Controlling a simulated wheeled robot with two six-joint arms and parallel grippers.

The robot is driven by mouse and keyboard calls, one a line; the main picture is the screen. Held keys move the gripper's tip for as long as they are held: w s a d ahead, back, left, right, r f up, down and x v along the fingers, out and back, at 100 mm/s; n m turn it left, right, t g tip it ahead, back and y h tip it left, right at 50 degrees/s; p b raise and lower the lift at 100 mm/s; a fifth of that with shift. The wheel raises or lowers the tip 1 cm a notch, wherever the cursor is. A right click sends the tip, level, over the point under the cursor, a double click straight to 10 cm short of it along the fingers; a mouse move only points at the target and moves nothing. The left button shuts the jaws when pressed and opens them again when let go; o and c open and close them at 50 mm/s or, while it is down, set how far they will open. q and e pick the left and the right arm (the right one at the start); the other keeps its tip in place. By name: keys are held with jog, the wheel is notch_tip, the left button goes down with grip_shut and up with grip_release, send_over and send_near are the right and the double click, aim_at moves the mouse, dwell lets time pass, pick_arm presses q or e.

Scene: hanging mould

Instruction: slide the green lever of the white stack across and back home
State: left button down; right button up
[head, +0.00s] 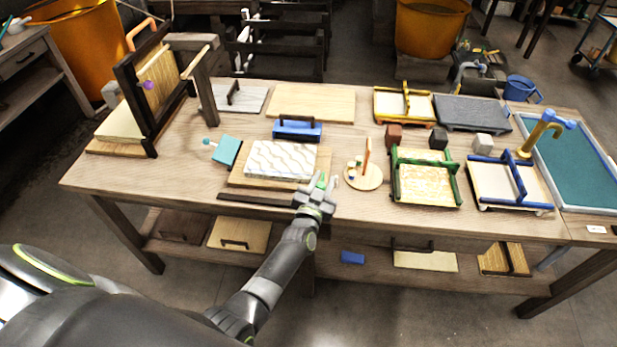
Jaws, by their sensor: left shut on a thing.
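The white stack (281,160), with wavy grey lines on its top, lies on a wooden board (240,182) at the middle of the table. My left gripper (322,184) is at the stack's front right corner. It is shut on the green lever (319,178), of which only a small green part shows between and beside the fingers. The rest of the lever is hidden by the gripper. My right gripper is not in view.
A round wooden stand (365,177) with an upright orange-red stick is close to the right of my left gripper. A green-framed tray (425,178) lies further right.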

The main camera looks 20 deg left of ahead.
pick_arm(q)
jog(key=shift+w+d, duration=0.1)
jog(key=shift+d, duration=0.55)
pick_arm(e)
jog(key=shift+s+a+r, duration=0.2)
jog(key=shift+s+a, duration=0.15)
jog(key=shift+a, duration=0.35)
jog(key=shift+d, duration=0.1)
pick_arm(q)
jog(key=c, duration=1.4)
grip_release()
jog(key=o, duration=0.3)
jog(key=shift+w+d, duration=0.1)
jog(key=shift+d, duration=0.1)
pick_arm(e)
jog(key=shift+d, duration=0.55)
pick_arm(q)
jog(key=shift+a, duration=0.1)
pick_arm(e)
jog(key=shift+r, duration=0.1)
